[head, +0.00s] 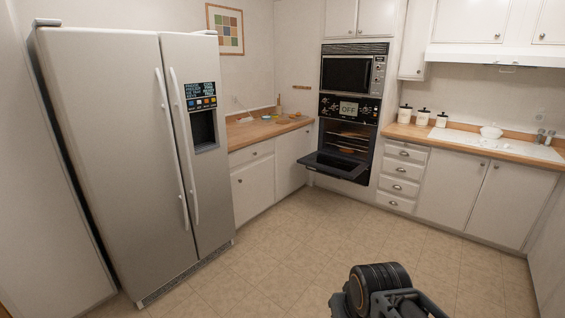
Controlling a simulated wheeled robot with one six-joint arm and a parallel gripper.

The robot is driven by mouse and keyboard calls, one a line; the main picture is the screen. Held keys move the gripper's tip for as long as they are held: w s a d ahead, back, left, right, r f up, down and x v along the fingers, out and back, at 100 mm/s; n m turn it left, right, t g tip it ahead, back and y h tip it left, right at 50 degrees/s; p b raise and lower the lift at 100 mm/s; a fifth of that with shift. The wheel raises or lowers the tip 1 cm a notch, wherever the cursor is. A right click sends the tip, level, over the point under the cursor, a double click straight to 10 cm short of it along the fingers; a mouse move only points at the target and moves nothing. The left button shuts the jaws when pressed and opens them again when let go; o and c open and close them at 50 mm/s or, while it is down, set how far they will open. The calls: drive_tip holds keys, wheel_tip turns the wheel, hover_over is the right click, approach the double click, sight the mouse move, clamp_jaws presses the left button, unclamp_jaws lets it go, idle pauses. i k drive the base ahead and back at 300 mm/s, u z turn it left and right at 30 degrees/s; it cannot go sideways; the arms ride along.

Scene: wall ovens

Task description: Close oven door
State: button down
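The wall oven (350,108) is built into a tall white cabinet at the back of the kitchen, with a control panel that reads "OFF". Its black door (336,166) is hinged at the bottom and hangs open, close to level, sticking out over the floor. The dark cavity (348,143) shows racks with something on them that is too small to tell. Part of my arm shows at the bottom edge of the head view, well short of the oven. The gripper's fingers are not visible.
A tall steel fridge (130,150) stands at the left. A microwave (347,74) sits above the oven. Drawers (399,173) and white lower cabinets (485,195) line the right. The tiled floor (290,250) between me and the oven is clear.

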sight(341, 166)
drive_tip(key=z, duration=0.6)
drive_tip(key=i, duration=3.8)
drive_tip(key=u, duration=1.45)
drive_tip(key=i, duration=1.05)
drive_tip(key=u, duration=0.5)
